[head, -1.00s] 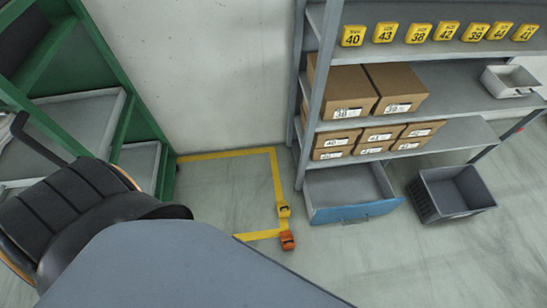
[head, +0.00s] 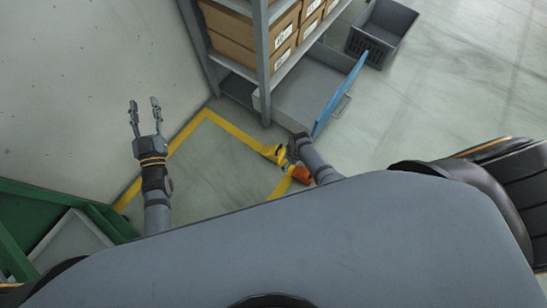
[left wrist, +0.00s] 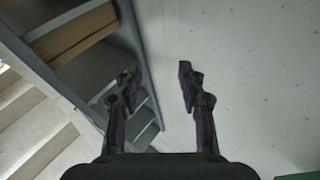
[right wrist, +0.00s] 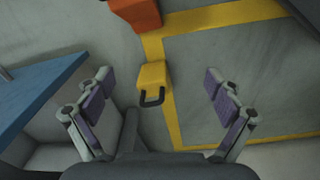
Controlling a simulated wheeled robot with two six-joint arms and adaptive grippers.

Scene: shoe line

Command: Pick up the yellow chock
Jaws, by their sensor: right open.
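The yellow chock (right wrist: 152,76) lies on the floor on the yellow tape line, its dark handle towards my right gripper in the right wrist view. In the head view the yellow chock (head: 275,154) is partly hidden by my right arm. My right gripper (right wrist: 156,88) is open and empty, its fingers to either side of the chock in that view and apart from it. My left gripper (head: 144,103) is raised in front of the wall, open and empty. Its spread fingers also show in the left wrist view (left wrist: 158,75).
An orange chock (right wrist: 136,12) lies close to the yellow one, also in the head view (head: 301,175). An open drawer with a blue front (head: 340,93) is beside my right arm. A grey crate (head: 382,32) stands farther off. Shelving (head: 262,60) and the wall (head: 80,80) bound the area.

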